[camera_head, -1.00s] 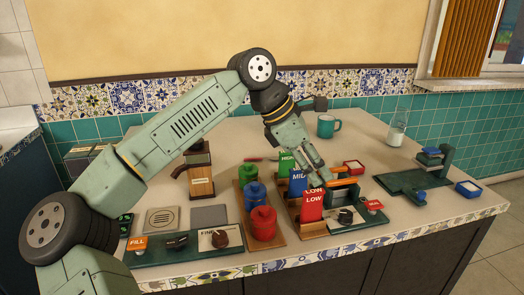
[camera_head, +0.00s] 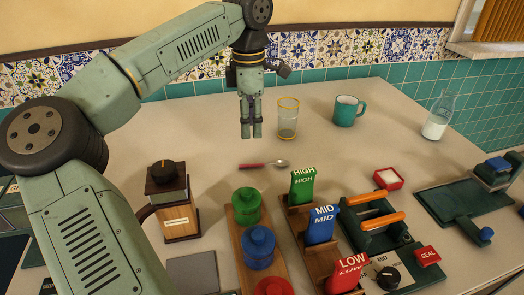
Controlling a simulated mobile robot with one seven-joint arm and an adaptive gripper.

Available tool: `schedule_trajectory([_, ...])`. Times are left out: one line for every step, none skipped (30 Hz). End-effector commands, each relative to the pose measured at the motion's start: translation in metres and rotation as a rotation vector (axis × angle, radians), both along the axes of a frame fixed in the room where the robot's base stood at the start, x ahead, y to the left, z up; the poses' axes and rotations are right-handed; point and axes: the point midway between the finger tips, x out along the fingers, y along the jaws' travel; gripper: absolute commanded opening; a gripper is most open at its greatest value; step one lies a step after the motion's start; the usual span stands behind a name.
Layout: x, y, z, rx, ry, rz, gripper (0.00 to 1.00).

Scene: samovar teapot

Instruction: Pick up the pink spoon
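The pink spoon (camera_head: 252,166) lies flat on the pale counter in the head view, its pink handle to the left and its silver bowl to the right. My gripper (camera_head: 251,135) points straight down, above and behind the spoon in the picture. It appears apart from the spoon, and nothing shows held in it. Its two fingers show side by side, close together, but I cannot tell whether they are open or shut.
A clear glass (camera_head: 287,119) stands just right of my gripper, with a teal mug (camera_head: 347,111) further right. A wooden grinder (camera_head: 173,203), a green canister (camera_head: 246,204) and a green HIGH lever (camera_head: 303,186) stand in front of the spoon.

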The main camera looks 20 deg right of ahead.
Motion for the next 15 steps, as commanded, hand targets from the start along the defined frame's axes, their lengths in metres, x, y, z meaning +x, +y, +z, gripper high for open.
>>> schedule_trajectory([0.0, 0.001, -0.005, 0.001, 0.002, 0.0, 0.35])
schedule_trajectory([0.0, 0.001, -0.009, 0.001, 0.003, 0.001, 0.35])
schedule_trajectory([0.0, 0.001, -0.015, 0.0, 0.003, 0.001, 0.35])
schedule_trajectory([-0.001, 0.001, -0.02, 0.001, 0.004, 0.001, 0.35])
schedule_trajectory([-0.001, 0.001, -0.025, 0.001, 0.004, 0.0, 0.35])
schedule_trajectory([-0.001, 0.001, -0.031, 0.0, 0.004, 0.0, 0.35])
schedule_trajectory([-0.001, 0.001, -0.036, -0.001, 0.003, -0.001, 0.35])
schedule_trajectory([-0.001, 0.001, -0.04, 0.0, 0.003, 0.0, 0.35])
schedule_trajectory([-0.001, 0.001, -0.045, 0.0, 0.003, 0.0, 0.35])
schedule_trajectory([-0.001, 0.0, -0.048, -0.001, 0.003, -0.001, 0.35])
schedule_trajectory([-0.001, 0.0, -0.05, -0.002, 0.002, -0.001, 0.35])
schedule_trajectory([-0.001, 0.0, -0.053, -0.002, 0.002, -0.001, 0.35])
schedule_trajectory([-0.001, 0.0, -0.054, -0.002, 0.001, 0.0, 0.35])
schedule_trajectory([-0.001, 0.0, -0.055, -0.001, 0.001, 0.0, 0.35])
schedule_trajectory([-0.001, 0.001, -0.057, -0.001, 0.001, 0.0, 0.35])
